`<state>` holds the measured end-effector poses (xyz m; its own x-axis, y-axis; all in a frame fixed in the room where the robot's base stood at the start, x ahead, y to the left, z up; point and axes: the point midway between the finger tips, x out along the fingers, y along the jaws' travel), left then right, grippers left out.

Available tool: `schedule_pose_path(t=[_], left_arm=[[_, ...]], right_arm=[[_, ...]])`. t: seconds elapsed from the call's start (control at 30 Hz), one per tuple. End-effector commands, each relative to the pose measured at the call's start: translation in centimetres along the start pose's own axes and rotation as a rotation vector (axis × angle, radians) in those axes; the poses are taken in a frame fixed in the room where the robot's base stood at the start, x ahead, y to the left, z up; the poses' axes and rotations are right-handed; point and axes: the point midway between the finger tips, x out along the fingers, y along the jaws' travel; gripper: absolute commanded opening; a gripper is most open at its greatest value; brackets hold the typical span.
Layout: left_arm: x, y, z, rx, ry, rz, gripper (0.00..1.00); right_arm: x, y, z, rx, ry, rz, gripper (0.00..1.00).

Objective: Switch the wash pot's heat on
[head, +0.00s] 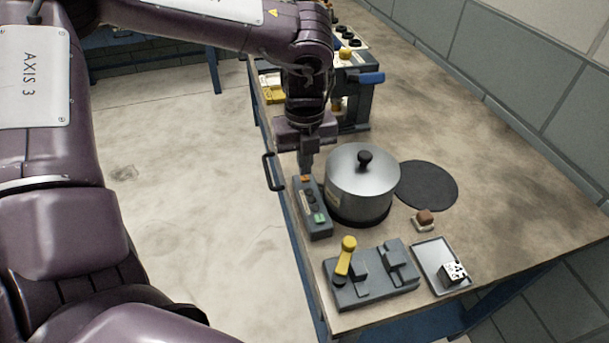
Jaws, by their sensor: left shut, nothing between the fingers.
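The wash pot (345,188) is a steel pot with a lid and black knob, standing on a dark round base on the bench. Left of it lies a grey control box (317,228) with an orange part (305,179) at its far end, dark controls in the middle and a green part (320,217) at its near end. My left gripper (305,172) points down, shut and empty, at the far end of this box by the orange part. I cannot tell whether the fingertips touch it. My right gripper is not in view.
A grey fixture with a yellow-handled lever (346,255) stands in front. A tray (428,257) with a black-and-white block, a small brown-topped item (424,219) and a dark round mat (428,186) lie to the right. A black handle (270,172) sticks out at the bench's left edge.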

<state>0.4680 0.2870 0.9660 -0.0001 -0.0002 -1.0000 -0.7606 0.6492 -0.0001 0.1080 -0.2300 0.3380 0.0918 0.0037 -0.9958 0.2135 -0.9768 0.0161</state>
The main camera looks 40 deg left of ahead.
Motion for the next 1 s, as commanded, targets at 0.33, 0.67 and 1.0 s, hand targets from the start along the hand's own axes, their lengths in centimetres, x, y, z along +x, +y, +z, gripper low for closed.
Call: schedule_pose_path(t=[0.33,0.67,1.0], left_arm=[[0.6,0.0,0.0,0.000,0.000,0.000,0.00],[1.1,0.0,0.0,0.000,0.000,0.000,0.00],[1.4,0.0,0.0,0.000,0.000,0.000,0.00]], right_arm=[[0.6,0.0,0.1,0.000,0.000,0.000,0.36],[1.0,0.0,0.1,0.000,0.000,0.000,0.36],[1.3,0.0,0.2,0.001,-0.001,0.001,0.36]])
